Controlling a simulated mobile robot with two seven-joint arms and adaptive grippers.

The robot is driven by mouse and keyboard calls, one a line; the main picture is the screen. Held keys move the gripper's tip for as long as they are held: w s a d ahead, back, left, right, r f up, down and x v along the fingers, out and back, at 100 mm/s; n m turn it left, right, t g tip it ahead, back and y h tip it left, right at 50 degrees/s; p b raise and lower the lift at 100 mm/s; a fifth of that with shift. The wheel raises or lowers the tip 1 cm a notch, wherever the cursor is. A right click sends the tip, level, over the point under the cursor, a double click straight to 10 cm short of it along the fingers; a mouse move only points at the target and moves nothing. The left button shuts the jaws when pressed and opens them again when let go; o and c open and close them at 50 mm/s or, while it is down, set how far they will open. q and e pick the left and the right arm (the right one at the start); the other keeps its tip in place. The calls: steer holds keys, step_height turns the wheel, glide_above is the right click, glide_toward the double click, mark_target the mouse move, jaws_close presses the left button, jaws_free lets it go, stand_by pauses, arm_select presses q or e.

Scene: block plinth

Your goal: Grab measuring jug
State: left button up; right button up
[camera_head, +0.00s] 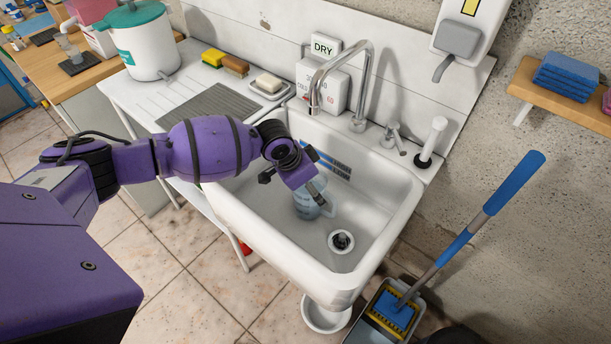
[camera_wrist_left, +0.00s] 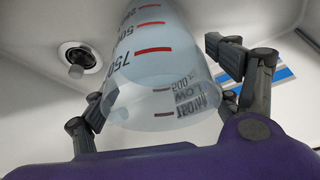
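The measuring jug (camera_head: 305,205) is a clear, pale blue vessel standing in the white sink (camera_head: 378,200), left of the drain. In the left wrist view the jug (camera_wrist_left: 150,60) shows red marks and dark numbers, and its near end faces the camera. My left gripper (camera_head: 294,187) is over the sink at the jug, with its fingers spread wide. One finger is on each side of the jug in the wrist view, and whether either touches it is unclear. The gripper partly hides the jug in the head view. My right gripper is not in view.
A curved tap (camera_head: 366,75) rises behind the sink. A soap bar (camera_head: 268,83), sponges (camera_head: 213,58) and a white-green pot (camera_head: 147,45) are on the left counter.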

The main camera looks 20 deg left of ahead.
arm_select(q)
steer(key=c, duration=1.1)
steer(key=shift+w+r, duration=0.1)
steer(key=shift+c, duration=1.1)
steer(key=shift+r, duration=0.15)
